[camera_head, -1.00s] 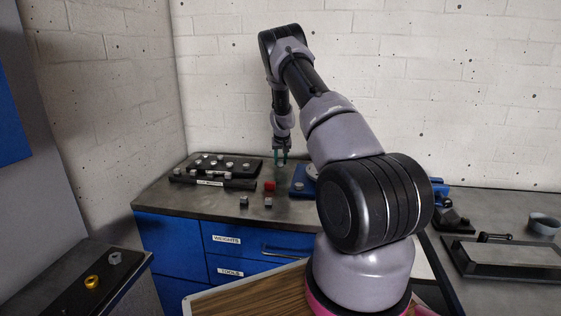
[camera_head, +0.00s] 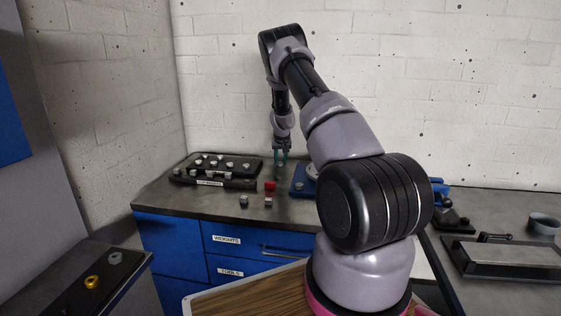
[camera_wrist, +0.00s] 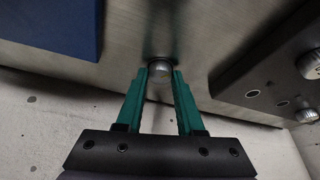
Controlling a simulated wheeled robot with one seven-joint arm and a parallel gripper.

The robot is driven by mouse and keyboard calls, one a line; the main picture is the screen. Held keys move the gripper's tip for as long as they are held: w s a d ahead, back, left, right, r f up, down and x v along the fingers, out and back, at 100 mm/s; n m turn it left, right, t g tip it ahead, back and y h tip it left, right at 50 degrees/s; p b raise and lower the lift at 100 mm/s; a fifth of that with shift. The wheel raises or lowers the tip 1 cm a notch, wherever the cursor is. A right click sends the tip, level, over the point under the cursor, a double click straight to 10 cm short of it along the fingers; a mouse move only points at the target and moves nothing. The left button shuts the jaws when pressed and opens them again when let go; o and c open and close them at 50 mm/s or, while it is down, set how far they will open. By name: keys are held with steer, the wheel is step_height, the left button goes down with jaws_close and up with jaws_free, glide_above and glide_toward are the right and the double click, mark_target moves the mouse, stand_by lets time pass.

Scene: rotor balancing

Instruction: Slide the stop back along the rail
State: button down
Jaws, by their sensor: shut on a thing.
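My gripper (camera_wrist: 161,77) has its two green fingers closed on a small round silvery piece (camera_wrist: 160,68), seen end-on between the fingertips in the wrist view. In the head view my gripper (camera_head: 281,160) hangs upright at the back of the steel bench, just left of a blue base. The piece is tiny there. I cannot tell from its shape whether it is the stop, and no rail can be made out clearly. The piece's underside is hidden, so whether it touches the bench is unclear.
A black rack (camera_head: 238,165) with several silver weights stands left of my gripper; it also shows in the wrist view (camera_wrist: 240,78). The blue base (camera_head: 298,188) is close on the right.

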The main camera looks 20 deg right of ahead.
steer(key=shift+d+n, duration=0.15)
steer(key=shift+n, duration=0.25)
steer(key=shift+d+n+y, duration=0.1)
steer(key=shift+n+y, duration=0.3)
steer(key=shift+n, duration=0.2)
steer(key=shift+d+n+y, duration=0.1)
steer(key=shift+n+y, duration=0.4)
steer(key=shift+n, duration=0.7)
steer(key=n+y, duration=0.1)
steer(key=n, duration=0.1)
steer(key=n+y, duration=0.1)
steer(key=n, duration=0.2)
steer(key=shift+n, duration=0.3)
steer(key=shift+d+g, duration=0.1)
steer(key=shift+g, duration=0.2)
